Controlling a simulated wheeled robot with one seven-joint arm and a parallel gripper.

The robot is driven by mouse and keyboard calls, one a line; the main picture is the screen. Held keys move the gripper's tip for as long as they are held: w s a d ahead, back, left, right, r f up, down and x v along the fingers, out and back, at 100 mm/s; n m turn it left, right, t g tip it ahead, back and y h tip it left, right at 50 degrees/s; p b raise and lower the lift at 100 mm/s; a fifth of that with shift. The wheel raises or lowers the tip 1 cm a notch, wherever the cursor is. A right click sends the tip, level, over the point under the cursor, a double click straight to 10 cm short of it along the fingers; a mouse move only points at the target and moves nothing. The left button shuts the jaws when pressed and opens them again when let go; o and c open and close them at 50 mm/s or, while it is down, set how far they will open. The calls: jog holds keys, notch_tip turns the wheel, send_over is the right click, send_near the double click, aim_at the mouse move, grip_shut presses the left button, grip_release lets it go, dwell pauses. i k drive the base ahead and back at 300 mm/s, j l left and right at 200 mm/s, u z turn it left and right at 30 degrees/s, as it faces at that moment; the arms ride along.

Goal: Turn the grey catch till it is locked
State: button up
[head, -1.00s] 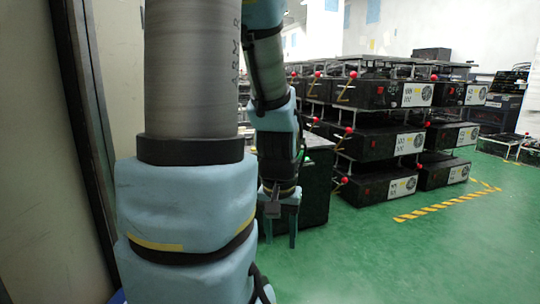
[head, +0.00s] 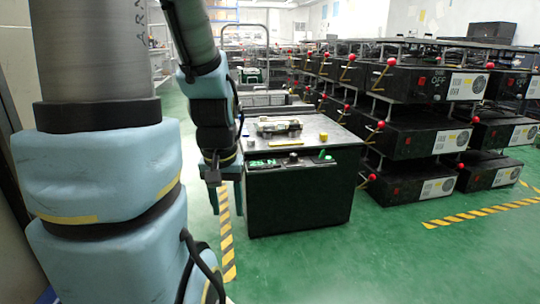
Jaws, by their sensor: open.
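A black cabinet (head: 300,200) with a grey metal top stands near the middle of the head view. A grey fixture (head: 278,128) lies on its top; it may carry the grey catch, but it is too small to tell the catch or its position. A green "25 N" readout (head: 263,163) shows on the cabinet's upper front edge. My gripper (head: 228,200) hangs with its fingers pointing down and apart, empty, just left of the cabinet in the picture. It appears clear of the fixture.
A yellow bar (head: 287,142) and a yellow-green knob (head: 323,136) sit on the cabinet top. Racks of black units (head: 415,140) with red-knobbed levers stand to the right. Green floor (head: 390,260) is free in front, with yellow-black striped tape (head: 228,250).

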aim_at(272, 127)
jog(key=i+l+u, duration=0.1)
jog(key=l+u, duration=0.25)
jog(key=l, duration=0.45)
jog(key=l+u, duration=0.3)
jog(key=l, duration=0.45)
